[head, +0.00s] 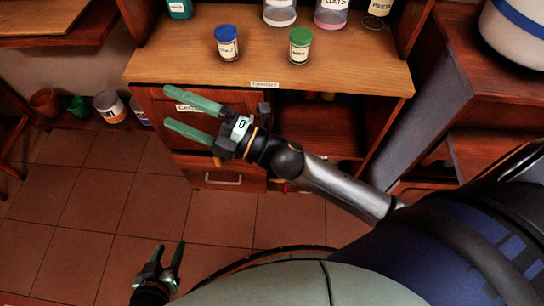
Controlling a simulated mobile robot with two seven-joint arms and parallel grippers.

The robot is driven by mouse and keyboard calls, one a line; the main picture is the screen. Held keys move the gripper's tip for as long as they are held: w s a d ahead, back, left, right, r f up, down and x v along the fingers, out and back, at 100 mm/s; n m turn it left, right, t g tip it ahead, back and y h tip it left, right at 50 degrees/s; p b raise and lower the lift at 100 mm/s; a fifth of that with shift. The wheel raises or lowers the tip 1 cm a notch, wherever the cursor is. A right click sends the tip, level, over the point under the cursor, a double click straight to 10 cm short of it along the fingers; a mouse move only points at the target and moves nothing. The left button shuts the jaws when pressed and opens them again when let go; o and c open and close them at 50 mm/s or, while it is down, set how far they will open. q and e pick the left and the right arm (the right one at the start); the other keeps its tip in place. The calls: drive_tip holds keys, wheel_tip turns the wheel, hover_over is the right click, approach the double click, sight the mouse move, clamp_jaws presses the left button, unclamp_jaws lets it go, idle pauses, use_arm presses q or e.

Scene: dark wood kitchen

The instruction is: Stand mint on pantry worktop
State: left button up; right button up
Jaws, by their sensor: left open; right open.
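A small glass jar with a green lid (300,50) stands upright on the wooden worktop (190,62). Its label is too small to read surely, but it may be the mint. A similar jar with a blue lid (228,48) stands upright to its left. My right gripper (168,107) is open and empty, pointing left in front of the cabinet, below the worktop's front edge and apart from both jars. My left gripper (169,248) is open and empty, low over the tiled floor near my base.
Larger labelled jars, one reading oats (331,14), stand at the back of the worktop. Below is an open cabinet shelf (315,132). Pots and tins (110,107) sit at the left. A white container with a blue band (515,32) stands on the right counter. The worktop's front is mostly clear.

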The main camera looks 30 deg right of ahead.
drive_tip(key=s+d+f+m+h, duration=0.1)
drive_tip(key=d+f+m+h, duration=0.3)
drive_tip(key=f+m, duration=0.25)
drive_tip(key=d+f+m+h, duration=0.3)
drive_tip(key=f+m+h, duration=0.2)
drive_tip(key=f+m, duration=0.15)
drive_tip(key=s+d+f+m+g+h, duration=0.3)
drive_tip(key=s+f+m+g, duration=0.3)
drive_tip(key=s+f+m, duration=0.4)
wheel_tip(320, 180, down, 4)
drive_tip(key=shift+s+d+f, duration=0.25)
drive_tip(key=shift+s+d, duration=0.45)
drive_tip(key=shift+s, duration=0.5)
